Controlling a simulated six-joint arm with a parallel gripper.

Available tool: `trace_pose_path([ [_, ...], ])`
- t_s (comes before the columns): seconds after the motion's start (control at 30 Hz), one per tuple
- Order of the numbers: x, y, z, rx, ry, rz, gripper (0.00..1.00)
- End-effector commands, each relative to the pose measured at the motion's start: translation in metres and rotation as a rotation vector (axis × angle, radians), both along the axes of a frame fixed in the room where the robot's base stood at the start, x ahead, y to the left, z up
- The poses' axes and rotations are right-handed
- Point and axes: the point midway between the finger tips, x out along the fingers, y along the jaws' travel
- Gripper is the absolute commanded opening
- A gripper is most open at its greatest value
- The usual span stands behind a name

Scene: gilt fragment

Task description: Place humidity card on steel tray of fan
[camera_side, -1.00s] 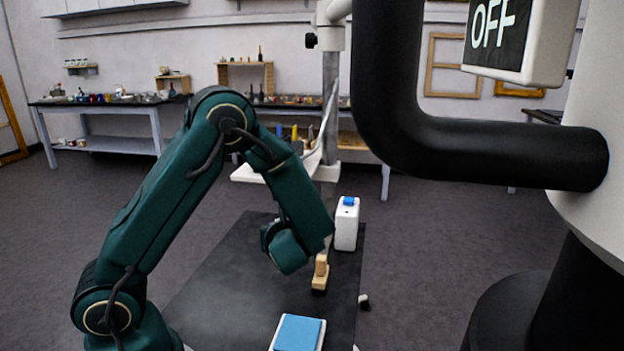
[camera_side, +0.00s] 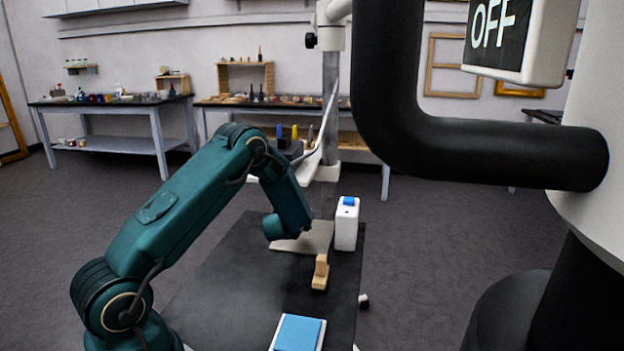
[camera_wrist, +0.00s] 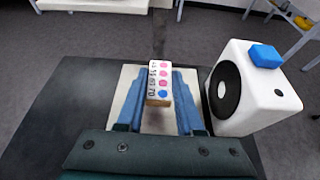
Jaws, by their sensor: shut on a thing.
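My gripper (camera_wrist: 157,112) shows in the wrist view with a blue-grey finger on each side. It is shut on the humidity card (camera_wrist: 160,73), a pale card with pink dots and one blue dot, which has a small wooden piece at its lower end. The card is over the pale steel tray (camera_wrist: 128,78); I cannot tell whether it touches it. The tray also shows in the side view (camera_side: 310,240), lying on the dark table beside the fan. The fan (camera_wrist: 220,118) is a white box with a black round front and blue button (camera_wrist: 265,55). My arm hides the card in the side view.
A wooden block (camera_side: 320,272) stands on the dark table (camera_side: 240,280) in front of the fan. A box with a blue top (camera_side: 298,334) sits nearer. A steel post (camera_side: 330,110) rises behind. The table left of the tray is clear.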

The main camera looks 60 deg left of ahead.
Motion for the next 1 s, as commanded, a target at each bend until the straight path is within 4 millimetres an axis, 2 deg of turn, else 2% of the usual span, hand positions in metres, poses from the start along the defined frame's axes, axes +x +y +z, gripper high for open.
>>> trace_pose_path([
  [0.3,0.0,-0.001,-0.036,0.001,0.002,-0.002,0.0],
  [0.77,0.0,-0.001,-0.043,0.001,0.001,0.0,0.0],
  [0.8,0.0,0.0,-0.043,0.0,0.0,0.0,0.47],
  [0.83,0.0,0.0,-0.042,0.0,0.0,-0.001,0.59],
  [0.87,0.0,0.0,-0.042,0.0,0.0,-0.001,0.66],
  [1.0,0.0,0.0,-0.042,0.0,0.0,0.0,0.66],
])
